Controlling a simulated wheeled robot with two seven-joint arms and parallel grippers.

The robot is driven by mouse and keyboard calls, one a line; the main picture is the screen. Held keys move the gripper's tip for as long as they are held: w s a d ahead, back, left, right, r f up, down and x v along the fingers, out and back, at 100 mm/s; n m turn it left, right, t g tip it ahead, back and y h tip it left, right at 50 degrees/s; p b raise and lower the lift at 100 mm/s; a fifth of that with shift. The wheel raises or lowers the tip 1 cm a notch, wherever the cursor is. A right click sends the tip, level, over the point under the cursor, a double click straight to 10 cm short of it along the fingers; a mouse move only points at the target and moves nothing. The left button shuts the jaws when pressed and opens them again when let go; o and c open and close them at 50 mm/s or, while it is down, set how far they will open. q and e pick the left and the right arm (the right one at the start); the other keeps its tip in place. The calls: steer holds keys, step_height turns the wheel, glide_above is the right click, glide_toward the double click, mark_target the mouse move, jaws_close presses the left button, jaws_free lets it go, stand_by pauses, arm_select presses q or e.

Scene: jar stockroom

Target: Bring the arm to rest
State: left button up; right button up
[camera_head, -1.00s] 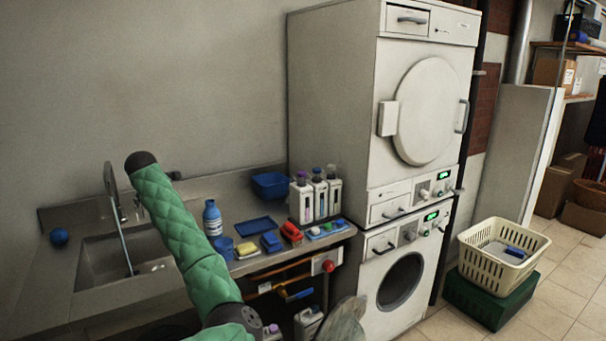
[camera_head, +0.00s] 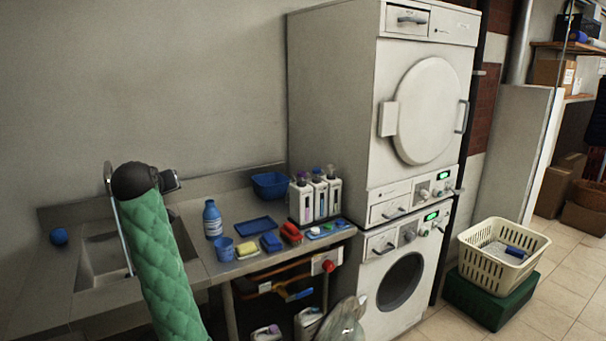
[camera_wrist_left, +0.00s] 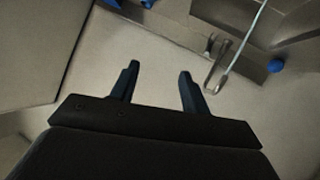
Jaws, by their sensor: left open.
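My left arm (camera_head: 150,245), in a green quilted sleeve with a dark joint at its top, rises in front of the sink in the head view. My left gripper (camera_wrist_left: 158,69) shows in the left wrist view with its two dark fingers apart and nothing between them. It faces the pale wall, with the tap (camera_wrist_left: 217,65) and a blue ball (camera_wrist_left: 276,65) beyond to the right. The fingers cannot be made out in the head view. My right gripper is not in view.
The counter carries a blue bottle (camera_head: 212,219), a blue cup (camera_head: 224,249), a blue tray (camera_head: 256,225), a yellow sponge (camera_head: 247,249) and a bottle rack (camera_head: 315,199). A stacked washer and dryer (camera_head: 420,110) stands to its right. A cream basket (camera_head: 478,257) sits on a green crate (camera_head: 488,302).

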arm_select(q)
steer(key=s+d+f+m+g+h, duration=0.1)
steer(key=s+d+f+m, duration=0.1)
steer(key=s+d+f, duration=0.55)
steer(key=s+d+f+m+g+h, duration=0.1)
steer(key=s+d+f+m+g, duration=0.1)
steer(key=s+d+f, duration=0.55)
steer(key=s+d+f+m+g+h, duration=0.1)
steer(key=s+d+f+m, duration=0.15)
steer(key=s+f, duration=0.85)
steer(key=s+d+f+g, duration=0.2)
steer(key=s+f+g, duration=0.1)
steer(key=s+f, duration=0.9)
steer(key=s+d+f+g, duration=0.2)
steer(key=s+f+g, duration=0.1)
steer(key=s+f, duration=0.9)
steer(key=s+m, duration=0.1)
steer(key=s, duration=0.1)
steer(key=shift+s+f+h, duration=0.3)
steer(key=shift+s, duration=0.1)
steer(key=shift+d, duration=0.1)
